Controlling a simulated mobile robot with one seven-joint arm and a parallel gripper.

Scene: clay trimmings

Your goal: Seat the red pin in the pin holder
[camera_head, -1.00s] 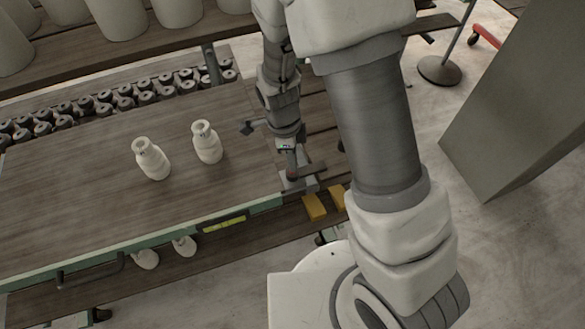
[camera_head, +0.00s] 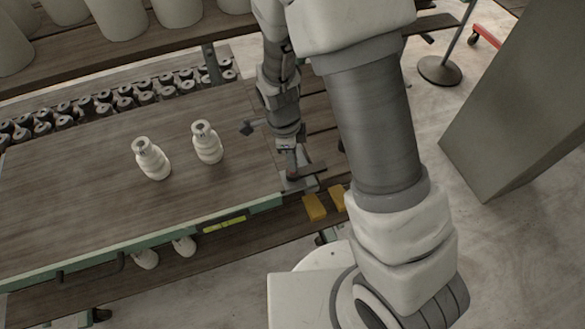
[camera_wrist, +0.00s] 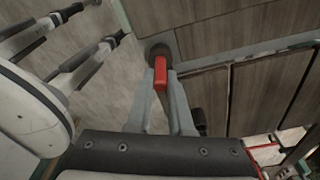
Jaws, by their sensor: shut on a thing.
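My gripper (camera_wrist: 160,82) is shut on the red pin (camera_wrist: 160,72), which sits between its two grey fingers in the wrist view. The pin's far end overlaps a dark round piece (camera_wrist: 153,43), which looks like the pin holder, at the corner of the wooden bench top. I cannot tell whether the pin's end is inside it or only in front of it. In the head view my gripper (camera_head: 292,172) is low at the bench's right end. The pin cannot be made out there.
Two pale bottles (camera_head: 151,159) (camera_head: 207,142) stand on the bench top (camera_head: 90,195), left of my gripper. Several dark-topped spools (camera_head: 105,98) line the back. Yellow blocks (camera_head: 314,207) lie on a lower shelf near my gripper. A large grey panel (camera_head: 520,105) stands at the right.

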